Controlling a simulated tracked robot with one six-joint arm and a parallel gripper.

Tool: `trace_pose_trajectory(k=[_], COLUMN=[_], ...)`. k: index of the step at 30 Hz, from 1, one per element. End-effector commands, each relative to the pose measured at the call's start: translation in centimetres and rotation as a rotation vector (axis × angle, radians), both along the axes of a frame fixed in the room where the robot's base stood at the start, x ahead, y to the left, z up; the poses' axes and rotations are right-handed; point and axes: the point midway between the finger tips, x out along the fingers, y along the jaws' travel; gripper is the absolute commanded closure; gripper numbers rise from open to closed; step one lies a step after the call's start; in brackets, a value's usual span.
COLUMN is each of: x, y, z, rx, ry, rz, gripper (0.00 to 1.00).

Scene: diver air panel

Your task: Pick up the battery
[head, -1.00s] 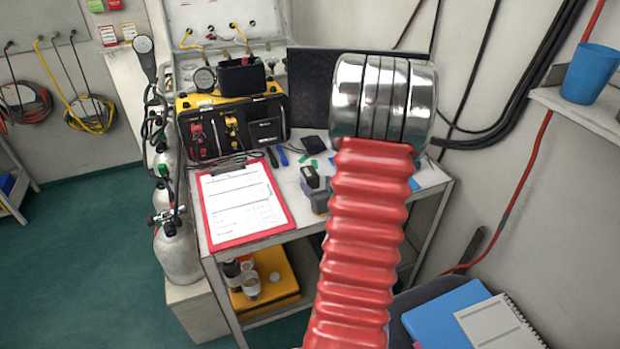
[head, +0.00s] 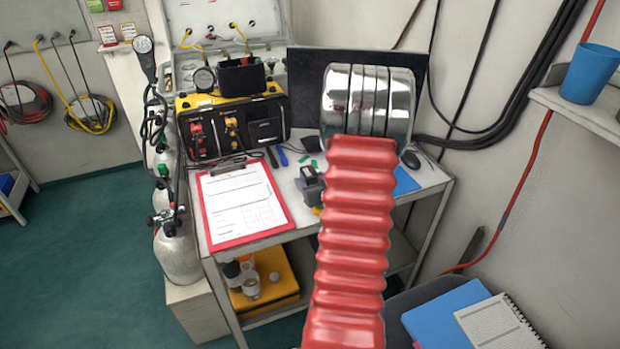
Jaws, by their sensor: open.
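A small dark block (head: 309,173), which looks like the battery, sits on the workbench just left of my red ribbed arm. Its lower part is covered in the head view. A grey-purple part of my gripper (head: 312,193) shows at the left edge of the arm, directly in front of the block and overlapping it in the picture. Most of the gripper is hidden behind the arm. The jaws are open. I cannot tell whether they touch the block or are around it.
A red clipboard (head: 216,245) lies left of the block. A black and yellow air panel (head: 235,125) stands behind. A black mouse (head: 411,160) and a blue sheet (head: 405,183) lie to the right on the workbench (head: 432,180). Small tools and green pieces lie behind the block.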

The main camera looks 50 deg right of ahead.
Motion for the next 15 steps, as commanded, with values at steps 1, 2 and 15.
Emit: trace_pose_trajectory(k=[1,2,15], x=[-0.01,-0.01,0.01], y=[0.0,0.0,0.02], z=[0.0,0.0,0.01], rx=[0.0,0.0,0.0], ry=[0.0,0.0,0.0], rz=[0.0,0.0,0.0], gripper=[0.44,0.44,0.75])
